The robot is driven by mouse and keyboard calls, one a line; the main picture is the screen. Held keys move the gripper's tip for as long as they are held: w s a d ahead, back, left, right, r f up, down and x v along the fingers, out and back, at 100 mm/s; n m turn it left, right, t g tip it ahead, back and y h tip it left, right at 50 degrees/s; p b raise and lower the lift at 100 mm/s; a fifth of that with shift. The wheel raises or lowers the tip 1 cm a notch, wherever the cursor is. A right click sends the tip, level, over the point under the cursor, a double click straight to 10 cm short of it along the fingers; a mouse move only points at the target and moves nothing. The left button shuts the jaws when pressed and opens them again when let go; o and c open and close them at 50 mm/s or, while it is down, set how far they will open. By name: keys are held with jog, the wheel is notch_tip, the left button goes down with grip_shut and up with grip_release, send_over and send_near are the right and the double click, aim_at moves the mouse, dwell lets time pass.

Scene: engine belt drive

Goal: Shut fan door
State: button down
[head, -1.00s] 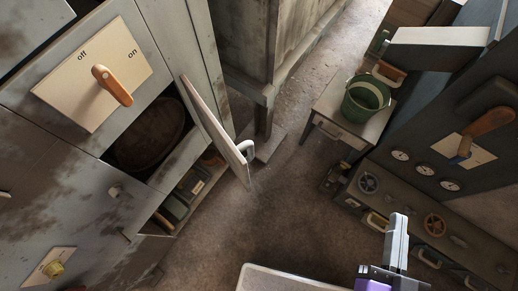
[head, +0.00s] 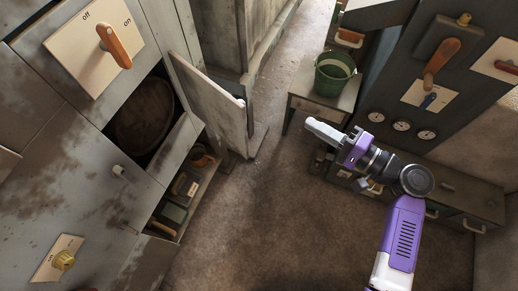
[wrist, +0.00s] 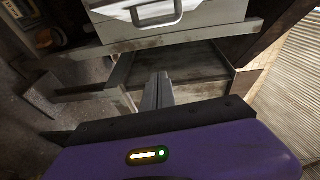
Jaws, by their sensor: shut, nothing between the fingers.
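The fan door (head: 212,92) is a flat grey panel in the head view, hinged on the left cabinet and standing wide open. Its opening (head: 145,120) shows a dark round shape inside the cabinet. A small part of the door's handle (head: 241,103) shows at its outer edge. My gripper (head: 312,124) is to the right of the door, apart from it, with its fingers pointing left toward it. In the wrist view the fingers (wrist: 158,88) are together and empty, in front of a drawer unit.
An off/on panel with an orange lever (head: 114,46) is above the opening. Open shelves (head: 180,195) with small items are below it. A green bucket (head: 334,74) stands on a small table behind my gripper. A gauge panel (head: 402,125) is at right. The floor between is clear.

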jog(key=s+a+n+g+y+p, duration=0.1)
jog(key=s+a+g+y, duration=0.1)
jog(key=a, duration=1.1)
jog(key=shift+s+a+r, duration=0.25)
jog(key=shift+s+a, duration=0.15)
